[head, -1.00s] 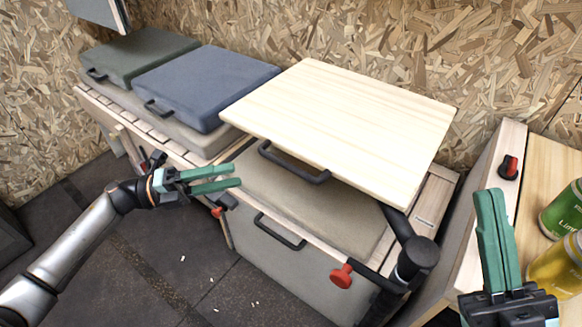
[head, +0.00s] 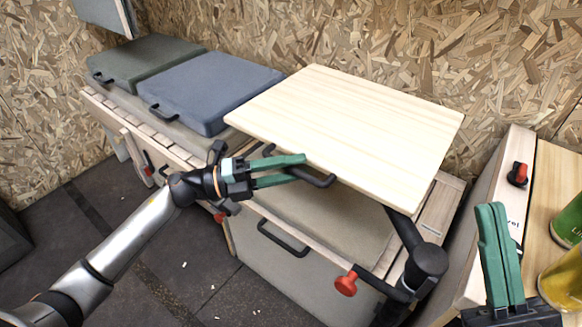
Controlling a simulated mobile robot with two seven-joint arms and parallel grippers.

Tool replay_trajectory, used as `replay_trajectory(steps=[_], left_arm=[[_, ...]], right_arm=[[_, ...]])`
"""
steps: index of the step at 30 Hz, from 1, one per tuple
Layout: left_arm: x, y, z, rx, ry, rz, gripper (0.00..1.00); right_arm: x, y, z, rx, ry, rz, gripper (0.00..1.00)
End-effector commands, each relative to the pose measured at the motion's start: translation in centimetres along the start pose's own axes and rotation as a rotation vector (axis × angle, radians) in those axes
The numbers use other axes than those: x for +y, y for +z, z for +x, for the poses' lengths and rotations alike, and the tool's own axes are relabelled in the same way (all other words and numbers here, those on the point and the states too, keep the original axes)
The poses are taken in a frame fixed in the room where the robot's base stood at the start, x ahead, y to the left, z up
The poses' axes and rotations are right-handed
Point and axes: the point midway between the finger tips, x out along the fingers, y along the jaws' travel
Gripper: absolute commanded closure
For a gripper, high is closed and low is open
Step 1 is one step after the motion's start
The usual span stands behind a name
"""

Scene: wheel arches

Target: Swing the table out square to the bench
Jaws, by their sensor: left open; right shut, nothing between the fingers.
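The table is a pale wooden top (head: 350,130) on a black swivel arm and post (head: 424,262), over the bench at its right end. It has a black handle (head: 318,180) on its front edge. The bench (head: 270,190) has a slatted top and runs along the wall. My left gripper (head: 303,167) is open at the table's handle, its fingertips overlapping the handle in the picture. I cannot tell whether the handle lies between the fingers. My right gripper (head: 488,210) is shut and empty at the lower right.
A blue cushion (head: 210,88) and a dark green cushion (head: 145,60) with handles lie on the bench's left part. At right, a wooden counter (head: 545,190) holds green (head: 568,222) and yellow (head: 563,280) cans. Dark floor (head: 180,265) is open before the bench.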

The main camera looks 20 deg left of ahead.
Motion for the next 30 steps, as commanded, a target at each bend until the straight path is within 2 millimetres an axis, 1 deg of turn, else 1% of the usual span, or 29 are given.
replay_trajectory(steps=[3, 15, 16, 30], left_arm=[[-0.01, 0.0, -0.01, 0.0, 0.0, 0.0, 0.53], [0.01, 0.0, -0.05, 0.0, 0.0, -0.001, 0.98], [0.01, 0.0, -0.05, 0.0, 0.0, -0.001, 1.0], [0.02, 0.0, -0.07, 0.0, 0.0, -0.001, 1.0]], right_arm=[[-0.01, 0.01, 0.0, -0.001, 0.0, 0.0, 1.0], [-0.01, 0.02, -0.01, -0.001, 0.0, 0.002, 1.0], [-0.01, 0.02, -0.01, -0.001, 0.001, 0.002, 1.0], [-0.01, 0.02, -0.01, -0.001, 0.001, 0.002, 1.0]])
